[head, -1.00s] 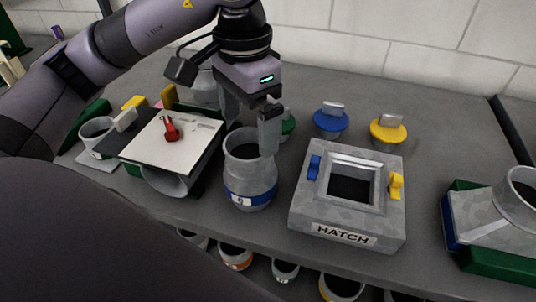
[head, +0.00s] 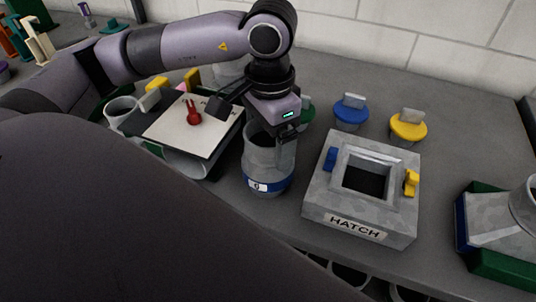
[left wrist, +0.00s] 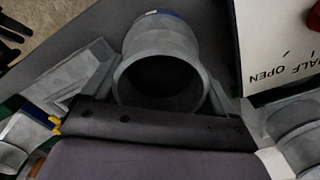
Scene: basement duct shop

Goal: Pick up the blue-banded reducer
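The blue-banded reducer (head: 267,172) is a grey metal piece standing upright on the grey bench, with a blue band and a white label near its foot. My left gripper (head: 272,147) points down over its mouth, with its fingers spread on either side of the neck. In the left wrist view the reducer's dark round mouth (left wrist: 160,82) lies between the two fingers. Little or no gap shows beside them, and I cannot tell whether they touch it. Part of the reducer's rim is hidden by the gripper in the head view. My right gripper is not in view.
Close left is a white-topped plate (head: 172,128) with a red lever (head: 193,113). Close right is the grey HATCH box (head: 320,205). Blue (head: 350,114) and yellow (head: 408,127) lidded plugs stand behind it. A green-and-blue stand (head: 465,236) with a duct fitting is far right.

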